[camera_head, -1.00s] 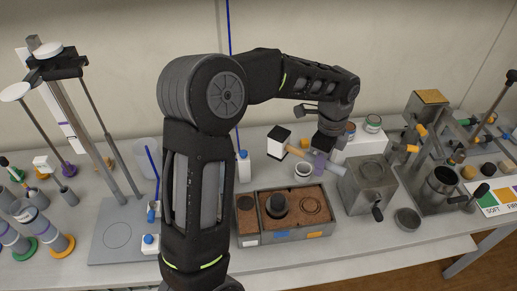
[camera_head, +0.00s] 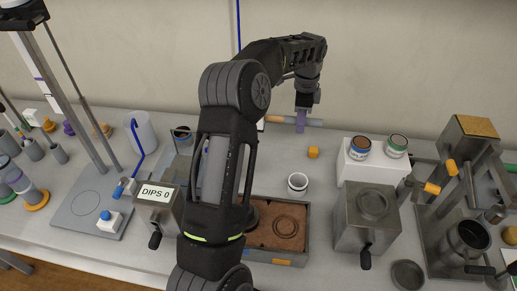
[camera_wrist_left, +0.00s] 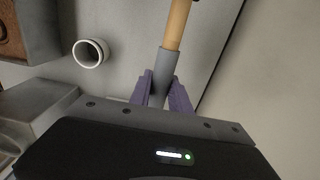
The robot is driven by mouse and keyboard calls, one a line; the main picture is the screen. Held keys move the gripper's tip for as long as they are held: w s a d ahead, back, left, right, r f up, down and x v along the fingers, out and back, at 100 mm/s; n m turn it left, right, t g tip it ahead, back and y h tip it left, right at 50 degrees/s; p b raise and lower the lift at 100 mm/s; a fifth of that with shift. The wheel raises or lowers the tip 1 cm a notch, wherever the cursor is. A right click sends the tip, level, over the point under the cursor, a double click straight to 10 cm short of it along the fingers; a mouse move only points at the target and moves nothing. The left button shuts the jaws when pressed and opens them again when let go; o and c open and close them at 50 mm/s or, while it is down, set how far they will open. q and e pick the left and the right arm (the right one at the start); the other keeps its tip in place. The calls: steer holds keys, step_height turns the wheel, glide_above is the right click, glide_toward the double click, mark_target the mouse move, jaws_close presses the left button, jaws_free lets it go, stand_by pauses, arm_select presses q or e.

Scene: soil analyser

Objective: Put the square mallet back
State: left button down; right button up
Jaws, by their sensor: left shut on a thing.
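The square mallet shows in the head view as a tan wooden handle (camera_head: 279,119) with a grey sleeve, lying roughly level near the back wall. Its head is mostly hidden behind my left arm. My left gripper (camera_head: 300,126) points down with its purple fingers shut on the handle, and appears to hold it above the table. In the left wrist view, the fingers (camera_wrist_left: 161,93) close around the grey sleeve (camera_wrist_left: 163,70), and the wooden part (camera_wrist_left: 177,24) runs up out of the frame. My right gripper is not in view.
A white block (camera_head: 370,168) with two tins stands right, behind a metal box (camera_head: 366,222). My arm covers the middle. Table around the orange cube is clear.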

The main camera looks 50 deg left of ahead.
arm_select(q)
steer(key=shift+f+p, duration=0.4)
steer(key=shift+f, duration=2.7)
steer(key=shift+f+p, duration=0.35)
steer(key=shift+f, duration=1.6)
steer(key=c, duration=1.2)
jaws_free()
step_height(320, 180, up, 12)
steer(key=shift+r+b, duration=0.1)
steer(key=shift+b, duration=0.55)
